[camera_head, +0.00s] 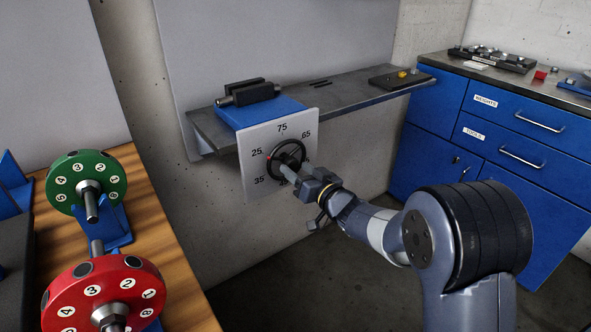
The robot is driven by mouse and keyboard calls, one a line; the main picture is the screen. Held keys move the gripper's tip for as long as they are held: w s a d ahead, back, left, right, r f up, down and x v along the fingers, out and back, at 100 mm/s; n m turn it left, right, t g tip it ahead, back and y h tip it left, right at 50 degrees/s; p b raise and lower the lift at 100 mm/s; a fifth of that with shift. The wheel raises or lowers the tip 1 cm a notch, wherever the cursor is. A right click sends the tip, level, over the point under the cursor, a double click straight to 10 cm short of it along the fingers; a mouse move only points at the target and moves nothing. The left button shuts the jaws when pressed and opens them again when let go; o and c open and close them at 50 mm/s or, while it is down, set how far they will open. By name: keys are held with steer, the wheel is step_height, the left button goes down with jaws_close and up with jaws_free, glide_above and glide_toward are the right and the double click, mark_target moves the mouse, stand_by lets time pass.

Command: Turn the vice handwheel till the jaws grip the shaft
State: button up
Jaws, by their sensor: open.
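The black vice handwheel (297,149) sits on the front of a white numbered plate (253,187). A small red mark on the wheel's left side is near the 25. The vice (245,90) has dark jaws on a blue base (285,107) on the shelf above. A dark cylindrical piece, probably the shaft, lies between the jaws; I cannot tell whether they touch it. My gripper (287,172) is open, with its fingertips at the wheel's lower part. The fingers and wrist hide part of the wheel and plate, and contact is unclear.
A grey shelf (345,92) runs along the wall, with a dark tray (398,80) at its right end. Blue drawer cabinets (430,125) stand at right. Green (88,168) and red (75,290) numbered rotors stand on the wooden bench (160,240) at left.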

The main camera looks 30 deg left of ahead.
steer(key=shift+x, duration=0.85)
steer(key=c, duration=1)
steer(key=shift+r+p, duration=0.1)
steer(key=shift+p, duration=0.25)
